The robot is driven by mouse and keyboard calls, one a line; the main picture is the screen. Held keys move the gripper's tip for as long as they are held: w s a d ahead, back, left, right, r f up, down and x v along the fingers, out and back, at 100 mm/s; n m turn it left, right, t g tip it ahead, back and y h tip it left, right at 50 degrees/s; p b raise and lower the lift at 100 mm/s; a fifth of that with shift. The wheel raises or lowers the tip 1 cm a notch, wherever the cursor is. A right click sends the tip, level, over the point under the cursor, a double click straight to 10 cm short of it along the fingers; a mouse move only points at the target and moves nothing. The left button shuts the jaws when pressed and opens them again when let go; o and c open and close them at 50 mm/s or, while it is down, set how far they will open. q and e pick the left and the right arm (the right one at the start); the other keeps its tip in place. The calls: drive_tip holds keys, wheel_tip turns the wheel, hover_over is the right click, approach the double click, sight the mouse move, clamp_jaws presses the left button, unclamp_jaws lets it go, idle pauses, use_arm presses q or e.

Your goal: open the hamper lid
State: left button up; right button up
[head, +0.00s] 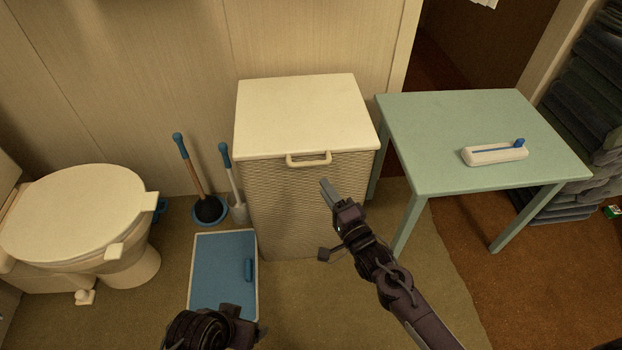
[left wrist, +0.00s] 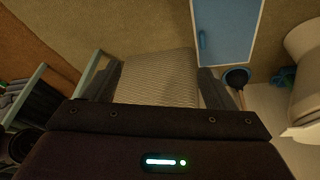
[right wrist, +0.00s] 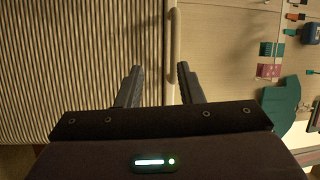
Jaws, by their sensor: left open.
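The hamper (head: 280,205) has ribbed cream sides. Its flat cream lid (head: 300,112) lies shut on top. A pale bar handle (head: 308,163) sticks out at the lid's front edge. My right gripper (head: 327,187) is in front of the hamper, just below and right of the handle. In the right wrist view it is open and empty (right wrist: 160,67), and the handle (right wrist: 173,45) runs between the fingertip lines, beyond the tips. My left gripper (left wrist: 153,76) is open and empty, facing the hamper's ribbed side (left wrist: 155,82). Its fingertips are not clear in the head view.
A green table (head: 430,150) with a white and blue device (head: 495,154) stands right of the hamper. A plunger (head: 207,208) and a brush (head: 236,205) stand left. A blue panel (head: 220,265) lies on the floor before them. A toilet (head: 80,220) is far left.

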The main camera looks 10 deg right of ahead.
sight(311, 162)
drive_tip(key=shift+m+t+y, duration=0.3)
drive_tip(key=x, duration=0.2)
drive_tip(key=r+b+x, duration=0.1)
drive_tip(key=x, duration=0.5)
drive_tip(key=shift+a+r+b, duration=0.1)
drive_tip(key=shift+r+b, duration=0.2)
use_arm(q)
drive_tip(key=shift+w+d+r+t+h, duration=0.2)
drive_tip(key=shift+d+r+t, duration=0.1)
drive_tip(key=shift+d, duration=0.25)
drive_tip(key=shift+w+d+r+t+h, duration=0.1)
drive_tip(key=shift+d+r+t+h, duration=0.15)
drive_tip(key=shift+d, duration=0.3)
use_arm(e)
clamp_jaws()
